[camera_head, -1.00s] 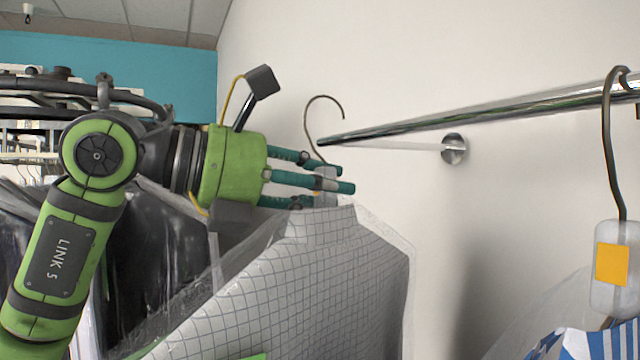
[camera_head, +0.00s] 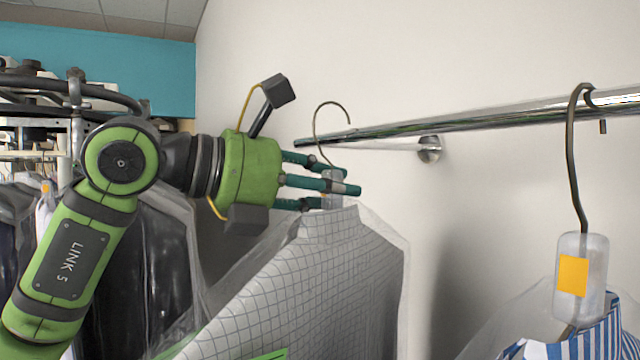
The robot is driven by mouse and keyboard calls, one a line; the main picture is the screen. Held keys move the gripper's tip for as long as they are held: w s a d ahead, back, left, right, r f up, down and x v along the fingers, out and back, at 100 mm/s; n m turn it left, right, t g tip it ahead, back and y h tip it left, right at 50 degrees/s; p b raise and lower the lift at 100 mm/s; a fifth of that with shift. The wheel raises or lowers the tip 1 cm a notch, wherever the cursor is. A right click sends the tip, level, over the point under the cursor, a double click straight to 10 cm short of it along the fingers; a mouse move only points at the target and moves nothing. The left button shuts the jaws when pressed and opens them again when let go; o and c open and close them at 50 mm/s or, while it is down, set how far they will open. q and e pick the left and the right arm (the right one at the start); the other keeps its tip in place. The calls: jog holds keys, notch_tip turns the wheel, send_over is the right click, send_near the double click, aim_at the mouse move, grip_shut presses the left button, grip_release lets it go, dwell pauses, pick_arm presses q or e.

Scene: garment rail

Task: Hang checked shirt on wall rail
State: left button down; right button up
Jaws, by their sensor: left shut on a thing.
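The checked shirt (camera_head: 325,285) is white with a dark grid and sits in a clear plastic cover. Its dark wire hook (camera_head: 318,112) stands up beside the free left end of the chrome wall rail (camera_head: 480,118). The hook's curve reaches above the rail, and its open tip lies just over it. I cannot tell whether it touches the rail. My left gripper (camera_head: 345,182) is shut on the hanger neck, just below the hook and the rail. The shirt hangs below the fingers. My right gripper is not in view.
A blue striped shirt (camera_head: 595,340) hangs from the rail at the right on a hook with an orange tag (camera_head: 573,276). A round wall bracket (camera_head: 430,149) holds the rail. Dark covered garments (camera_head: 140,270) hang at the left behind my arm. The rail between is clear.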

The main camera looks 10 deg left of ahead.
pick_arm(q)
jog(key=shift+w+d, duration=0.2)
jog(key=shift+d, duration=0.1)
jog(key=shift+f+b, duration=1.15)
jog(key=shift+f, duration=0.15)
dwell(0.3)
jog(key=c, duration=0.8)
grip_release()
jog(key=shift+c, duration=0.2)
jog(key=shift+s, duration=0.1)
jog(key=shift+f, duration=0.1)
jog(key=shift+a, duration=0.1)
